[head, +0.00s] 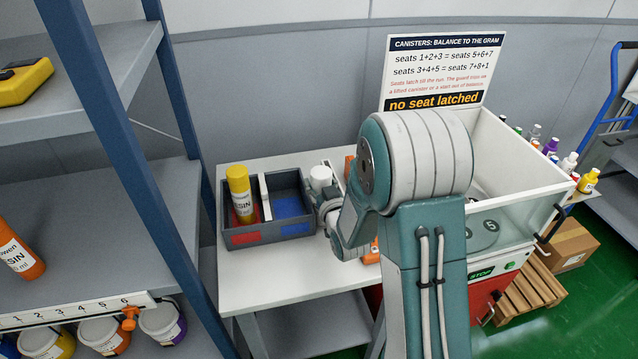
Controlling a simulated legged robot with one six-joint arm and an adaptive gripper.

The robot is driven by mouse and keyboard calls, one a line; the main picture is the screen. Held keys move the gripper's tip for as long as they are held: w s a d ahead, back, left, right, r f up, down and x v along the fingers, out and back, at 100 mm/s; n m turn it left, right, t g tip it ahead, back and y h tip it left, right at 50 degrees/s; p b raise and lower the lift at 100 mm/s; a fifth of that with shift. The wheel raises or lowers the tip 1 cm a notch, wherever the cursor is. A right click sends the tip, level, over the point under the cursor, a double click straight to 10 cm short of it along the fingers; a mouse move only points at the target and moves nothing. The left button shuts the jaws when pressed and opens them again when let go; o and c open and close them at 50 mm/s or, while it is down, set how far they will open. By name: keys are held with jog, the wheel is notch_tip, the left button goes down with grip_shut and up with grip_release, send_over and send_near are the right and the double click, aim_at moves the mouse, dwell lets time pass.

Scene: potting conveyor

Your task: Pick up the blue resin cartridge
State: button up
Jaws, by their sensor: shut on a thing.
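No blue resin cartridge shows in the head view. My arm rises in front of the bench, and its wrist (328,208) reaches just right of the divided tray. My gripper's fingers are hidden, so what lies between them does not show. The dark grey tray (270,238) has two compartments. A yellow resin cartridge (240,194) stands upright in the left, red-marked compartment. The right, blue-floored compartment (288,207) looks empty.
The white bench (262,285) is bare in front of the tray. A blue-posted shelf (165,130) stands close on the left, with an orange resin cartridge (18,250). A white-walled machine (535,165) stands right. The sign (440,72) reads "no seat latched".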

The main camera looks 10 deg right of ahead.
jog(key=shift+d+f, duration=0.15)
jog(key=shift+f, duration=0.1)
jog(key=o, duration=1.3)
